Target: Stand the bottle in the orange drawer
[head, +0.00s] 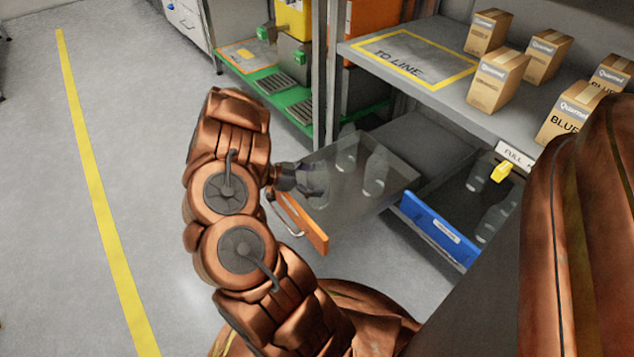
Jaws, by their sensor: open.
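The orange drawer (301,222) is pulled out under the shelf, its orange front toward me with a silver handle. Clear bottles stand upright in it, one at the back (346,150) and one to the right (375,173). My gripper (316,179) is over the left side of the drawer, low, with its jaws open. Another clear bottle (318,197) is right at the fingers and seems upright in the drawer. It is partly hidden by the gripper; I cannot tell whether they touch or whether its base rests on the drawer floor.
A blue drawer (436,231) stands open to the right, holding several clear bottles and a yellow item (502,172). Cardboard boxes (497,80) stand on the shelf above, beside a yellow-framed "TO LINE" area (412,58). A shelf post (325,75) rises behind the orange drawer. Floor to the left is clear.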

